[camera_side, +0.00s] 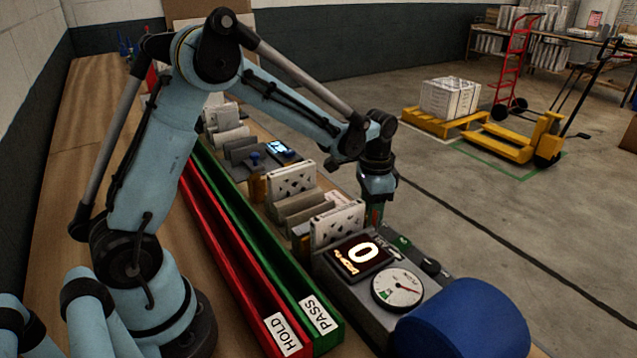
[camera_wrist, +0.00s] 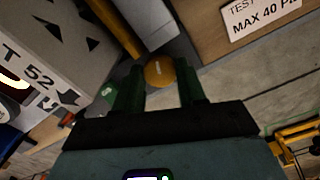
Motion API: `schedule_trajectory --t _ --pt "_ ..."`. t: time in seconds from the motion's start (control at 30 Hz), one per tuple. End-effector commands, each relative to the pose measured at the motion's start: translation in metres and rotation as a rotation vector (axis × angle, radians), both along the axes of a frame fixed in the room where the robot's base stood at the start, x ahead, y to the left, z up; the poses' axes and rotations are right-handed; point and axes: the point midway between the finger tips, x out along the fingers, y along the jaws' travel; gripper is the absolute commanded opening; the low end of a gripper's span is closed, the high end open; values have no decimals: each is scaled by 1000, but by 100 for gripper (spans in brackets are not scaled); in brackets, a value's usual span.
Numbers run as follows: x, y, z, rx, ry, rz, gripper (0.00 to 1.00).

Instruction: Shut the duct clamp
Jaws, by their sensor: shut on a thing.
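In the wrist view an orange round knob (camera_wrist: 160,73) with a short pale mark on its face sits between the green fingers of my gripper (camera_wrist: 161,88). The fingers are closed against its sides. I take this knob to be the duct clamp's handle; the rest of the clamp cannot be made out. In the side view my gripper (camera_side: 375,214) points down at the far side of the test rig (camera_side: 345,290), beside a white boxed filter (camera_side: 338,224). The knob is hidden there. The filter's printed side (camera_wrist: 40,75) fills the left of the wrist view.
Another filter (camera_side: 291,180) stands farther back. The red HOLD channel (camera_side: 227,248) and green PASS channel (camera_side: 260,262) run along the bench.

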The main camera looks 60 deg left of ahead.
Motion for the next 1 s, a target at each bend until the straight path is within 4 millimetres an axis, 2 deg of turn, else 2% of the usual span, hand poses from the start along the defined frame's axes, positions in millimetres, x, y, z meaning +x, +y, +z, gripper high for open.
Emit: schedule_trajectory --t 0.13,0.17,0.3,0.33,0.6,0.73,0.87,1.0 --pt "0 0 0 0 1 2 10" --pt "0 0 0 0 1 2 42" --pt "0 0 0 0 1 3 63" --pt "0 0 0 0 1 3 66" --pt "0 0 1 0 0 3 66" --pt "0 0 8 0 0 3 66" --pt "0 0 27 0 0 4 66" --pt "-1 0 54 0 0 3 66"
